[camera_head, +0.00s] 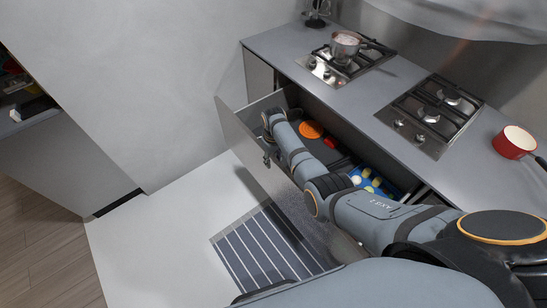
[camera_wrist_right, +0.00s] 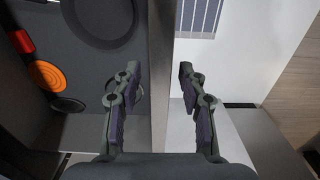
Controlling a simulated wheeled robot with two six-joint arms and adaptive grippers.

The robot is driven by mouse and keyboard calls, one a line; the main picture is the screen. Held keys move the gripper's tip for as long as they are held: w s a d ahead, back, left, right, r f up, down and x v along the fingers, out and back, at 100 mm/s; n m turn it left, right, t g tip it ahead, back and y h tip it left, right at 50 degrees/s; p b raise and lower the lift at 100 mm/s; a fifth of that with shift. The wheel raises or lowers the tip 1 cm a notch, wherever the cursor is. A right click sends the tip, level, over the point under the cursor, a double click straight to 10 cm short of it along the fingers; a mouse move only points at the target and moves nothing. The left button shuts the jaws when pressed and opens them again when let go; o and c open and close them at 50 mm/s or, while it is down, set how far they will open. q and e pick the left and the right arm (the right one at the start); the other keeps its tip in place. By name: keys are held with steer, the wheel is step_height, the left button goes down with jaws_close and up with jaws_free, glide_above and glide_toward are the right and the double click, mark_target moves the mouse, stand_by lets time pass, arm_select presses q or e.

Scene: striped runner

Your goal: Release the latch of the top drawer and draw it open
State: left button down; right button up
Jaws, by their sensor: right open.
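The top drawer (camera_head: 235,125) stands drawn out from the counter, and its inside shows orange, red, blue and yellow items. My right arm reaches over the drawer to its front panel. In the right wrist view, my right gripper (camera_wrist_right: 160,76) is open, with one finger on the inner side of the front panel (camera_wrist_right: 160,45) and the other on the outer side. A gap shows between each finger and the panel. In the head view, my right gripper (camera_head: 268,150) is small and partly hidden by the panel. I cannot make out the latch. My left gripper is not in view.
A striped runner (camera_head: 262,255) lies on the floor below the drawer. On the counter (camera_head: 285,45) are two gas hobs, a steel pot (camera_head: 344,46) and a red pan (camera_head: 513,142). Floor left of the drawer is clear. An orange disc (camera_wrist_right: 48,75) lies inside the drawer.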

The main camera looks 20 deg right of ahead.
step_height(320, 180, up, 12)
stand_by(0.4)
stand_by(0.3)
